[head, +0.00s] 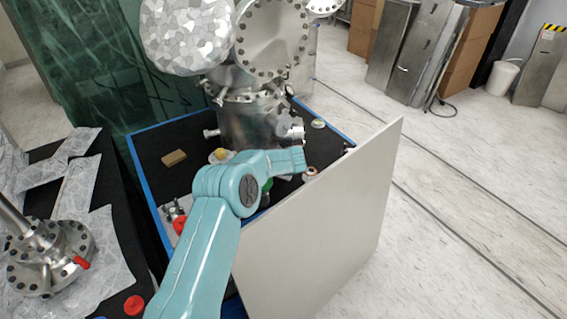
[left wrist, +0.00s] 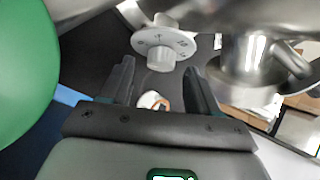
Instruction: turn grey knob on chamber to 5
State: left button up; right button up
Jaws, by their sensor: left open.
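The light grey knob (left wrist: 160,57) sits on a round dial plate with small marks (left wrist: 180,40), in the upper middle of the left wrist view. The marks are too small to read, so I cannot tell its setting. My left gripper (left wrist: 158,68) is open, and its two dark fingers show on either side of the knob in the picture; I see no contact. In the head view my teal left arm reaches to the steel chamber (head: 245,125), and its fingers and the knob cannot be made out there. My right gripper is not in view.
A large white panel (head: 330,215) stands right of my left arm. A blue-edged black table (head: 150,150) carries the chamber, a brown block (head: 174,158) and small parts. In the wrist view a steel fitting (left wrist: 245,75) is close on the right and a green round thing (left wrist: 22,70) on the left.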

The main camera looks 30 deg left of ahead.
pick_arm(q)
jog(key=shift+w+a+f, duration=0.35)
jog(key=shift+a+f, duration=0.05)
jog(key=shift+f, duration=0.1)
jog(key=shift+c, duration=0.2)
jog(key=c, duration=1)
jog(key=shift+r+p, duration=0.25)
jog(key=shift+p, duration=0.5)
jog(key=shift+m+g+p, duration=0.3)
jog(key=shift+p, duration=0.1)
jog(key=shift+f, duration=0.2)
